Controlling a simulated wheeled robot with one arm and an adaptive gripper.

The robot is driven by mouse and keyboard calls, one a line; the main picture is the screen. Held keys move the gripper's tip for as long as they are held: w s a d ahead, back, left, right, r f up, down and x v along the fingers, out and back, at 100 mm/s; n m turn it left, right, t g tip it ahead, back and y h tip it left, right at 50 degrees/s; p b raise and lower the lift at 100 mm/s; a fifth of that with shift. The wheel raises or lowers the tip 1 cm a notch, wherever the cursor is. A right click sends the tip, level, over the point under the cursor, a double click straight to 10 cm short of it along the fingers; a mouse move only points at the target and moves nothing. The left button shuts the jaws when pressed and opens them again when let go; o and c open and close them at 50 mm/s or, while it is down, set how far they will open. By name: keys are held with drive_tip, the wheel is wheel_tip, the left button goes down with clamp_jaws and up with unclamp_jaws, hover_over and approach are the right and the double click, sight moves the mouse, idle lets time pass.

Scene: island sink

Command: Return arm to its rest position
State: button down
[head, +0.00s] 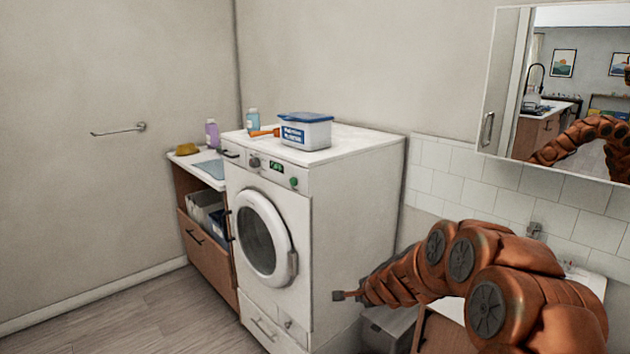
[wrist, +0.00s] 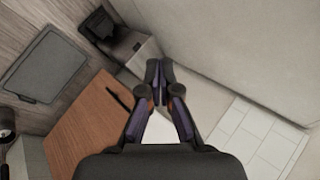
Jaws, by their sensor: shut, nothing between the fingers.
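My orange-brown arm reaches in from the lower right of the head view. My gripper (head: 345,295) is at its far left end, in front of the washing machine's (head: 345,200) right side and well below its top. In the wrist view my gripper (wrist: 158,80) has its fingertips together with nothing between them. The gripper is empty and appears apart from the washing machine.
A grey bin (head: 388,325) is beside the machine on the floor. A mirrored cabinet (head: 520,90) hangs on the right wall. The wooden floor (head: 150,318) at left is clear.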

drive_tip(key=s+a+r+n+g+y+p, duration=0.1)
drive_tip(key=s+a+r+n+g, duration=0.25)
drive_tip(key=s, duration=0.65)
drive_tip(key=s+a+r+n+g+y+p, duration=0.1)
drive_tip(key=s+a+r+n, duration=0.1)
drive_tip(key=s+r+n, duration=0.6)
drive_tip(key=s+d+r+n+g+h+p, duration=0.1)
drive_tip(key=s+d+g, duration=0.1)
drive_tip(key=s, duration=0.9)
drive_tip(key=s+d+n+g+h+p, duration=0.1)
drive_tip(key=s+d, duration=0.4)
drive_tip(key=s, duration=0.6)
drive_tip(key=s+d+r+n+g+h, duration=0.1)
drive_tip(key=s+d, duration=0.3)
drive_tip(key=s, duration=0.7)
drive_tip(key=shift+s+r+n+g+h+p, duration=0.3)
drive_tip(key=shift+n+g+h+p, duration=0.15)
drive_tip(key=shift+g, duration=0.4)
